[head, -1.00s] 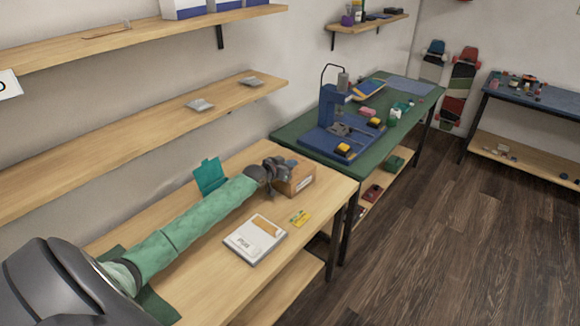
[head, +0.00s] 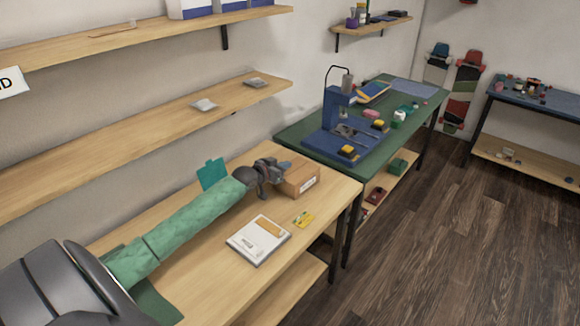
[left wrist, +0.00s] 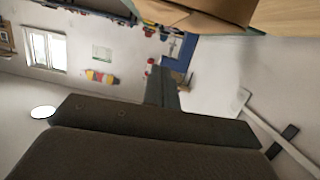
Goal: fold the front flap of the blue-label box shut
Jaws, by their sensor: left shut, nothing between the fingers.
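A brown cardboard box (head: 302,181) stands on the wooden table near its far right corner. A small pale label shows on its front side; I cannot make out a blue label or how the flap stands. Brown cardboard also shows at the top edge of the left wrist view (left wrist: 205,14). My left gripper (head: 279,167) is at the box's upper left side and hides part of its top. In the left wrist view its dark fingers (left wrist: 163,88) are together, with nothing between them. I cannot tell whether they touch the box. My right gripper is out of view.
A teal upright piece (head: 212,174) stands behind my left arm. A green-topped bench (head: 300,134) with a blue press (head: 335,112) adjoins beyond. Wall shelves (head: 150,122) hang above.

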